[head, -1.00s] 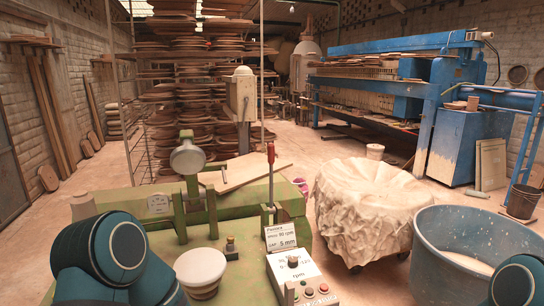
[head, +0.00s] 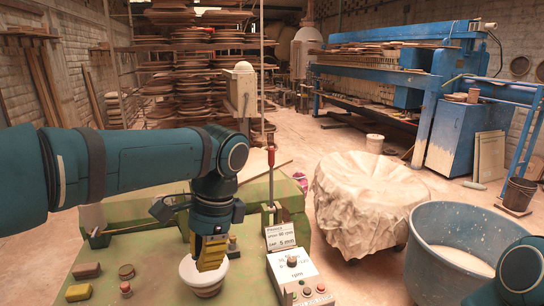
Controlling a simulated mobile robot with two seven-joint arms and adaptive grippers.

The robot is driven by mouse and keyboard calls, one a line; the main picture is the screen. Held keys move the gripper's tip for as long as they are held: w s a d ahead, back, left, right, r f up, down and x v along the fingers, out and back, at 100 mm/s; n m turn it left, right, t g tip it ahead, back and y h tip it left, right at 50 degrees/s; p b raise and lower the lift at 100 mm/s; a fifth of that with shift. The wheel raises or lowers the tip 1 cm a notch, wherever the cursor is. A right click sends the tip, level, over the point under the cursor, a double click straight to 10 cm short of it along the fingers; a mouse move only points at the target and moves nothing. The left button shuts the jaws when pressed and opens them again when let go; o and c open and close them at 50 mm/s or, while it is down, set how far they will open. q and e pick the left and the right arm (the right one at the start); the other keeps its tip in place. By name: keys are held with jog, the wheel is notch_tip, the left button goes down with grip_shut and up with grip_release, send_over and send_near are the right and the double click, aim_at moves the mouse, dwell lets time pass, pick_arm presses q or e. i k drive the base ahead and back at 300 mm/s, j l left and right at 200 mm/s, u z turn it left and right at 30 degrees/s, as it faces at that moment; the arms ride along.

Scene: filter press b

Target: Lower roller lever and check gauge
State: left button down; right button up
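The green machine bench (head: 150,258) fills the lower left of the head view. My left gripper (head: 210,254) points down, its yellow-tipped fingers in front of the white round mould (head: 203,279). Whether they touch the mould or are parted I cannot tell. A dark part, perhaps of the roller lever (head: 163,208), shows just below my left forearm; most of the lever mechanism and its round gauge are hidden. A red-handled lever (head: 271,157) stands upright right of my gripper. The placard (head: 280,237) reads a 5 mm gap. My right gripper is out of view.
A control box (head: 299,279) with a knob and buttons sits at the bench's right front. Small tools and a yellow sponge (head: 78,292) lie at its left front. A cloth-covered tub (head: 362,200) and a blue tub (head: 462,240) stand to the right.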

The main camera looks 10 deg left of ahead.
aim_at(272, 209)
jog(key=z, duration=1.65)
jog(key=i+z, duration=0.1)
jog(key=i, duration=0.35)
jog(key=i+u, duration=0.15)
jog(key=i, duration=0.55)
jog(key=i+l+u, duration=0.1)
jog(key=i, duration=0.6)
jog(key=i+u, duration=0.25)
jog(key=u, duration=0.2)
jog(key=i+u, duration=0.25)
jog(key=u, duration=0.2)
jog(key=i+u, duration=0.25)
jog(key=u, duration=0.25)
jog(key=i+j+u, duration=0.1)
jog(key=i+u, duration=0.35)
jog(key=i, duration=0.15)
jog(key=i+l+u, duration=0.1)
jog(key=i+u, duration=0.5)
jog(key=i, duration=1.35)
jog(key=u, duration=0.25)
